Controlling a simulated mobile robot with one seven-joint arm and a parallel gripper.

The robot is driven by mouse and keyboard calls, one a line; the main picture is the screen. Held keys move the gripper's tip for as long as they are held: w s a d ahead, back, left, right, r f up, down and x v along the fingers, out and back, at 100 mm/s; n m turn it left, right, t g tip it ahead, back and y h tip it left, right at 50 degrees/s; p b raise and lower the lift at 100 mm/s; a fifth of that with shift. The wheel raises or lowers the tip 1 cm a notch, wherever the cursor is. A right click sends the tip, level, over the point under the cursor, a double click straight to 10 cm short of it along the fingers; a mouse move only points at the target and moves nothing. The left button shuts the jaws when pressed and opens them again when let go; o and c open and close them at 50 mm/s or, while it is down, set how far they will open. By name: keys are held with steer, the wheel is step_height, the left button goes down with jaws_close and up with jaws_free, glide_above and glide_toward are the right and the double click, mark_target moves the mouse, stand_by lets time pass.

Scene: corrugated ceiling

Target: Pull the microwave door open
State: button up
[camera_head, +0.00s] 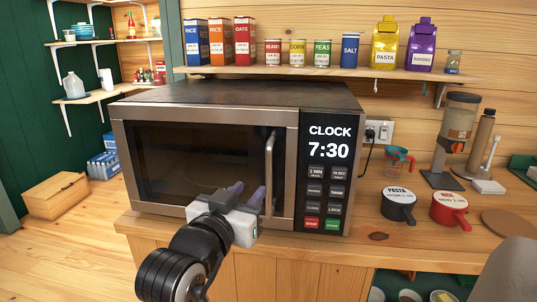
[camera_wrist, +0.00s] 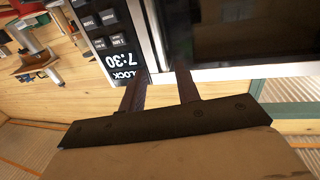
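The microwave (camera_head: 235,97) stands on a wooden counter with its door (camera_head: 200,155) shut. The door has a dark window and a vertical metal handle (camera_head: 269,175) near its right edge. My gripper (camera_head: 247,193) is in front of the lower right part of the door, close to the lower handle. Its two fingers are apart, with nothing seen held. In the wrist view, the fingers (camera_wrist: 160,88) point at the microwave, near the edge between the door window (camera_wrist: 230,30) and the control panel (camera_wrist: 105,30). Whether they touch the handle cannot be told.
A shelf (camera_head: 300,71) with boxes, cans and bags runs above the microwave. To the right, the counter holds a black pot (camera_head: 398,205), a red pot (camera_head: 449,209) and a coffee grinder (camera_head: 452,140). Space in front of the door's left side looks clear.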

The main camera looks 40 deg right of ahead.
mark_target(268, 170)
steer(key=p+x, duration=0.4)
steer(key=x, duration=0.7)
steer(key=shift+w+d+f+p, duration=0.1)
steer(key=shift+d+p, duration=0.15)
steer(key=shift+p, duration=0.1)
steer(key=shift+c, duration=0.4)
jaws_close()
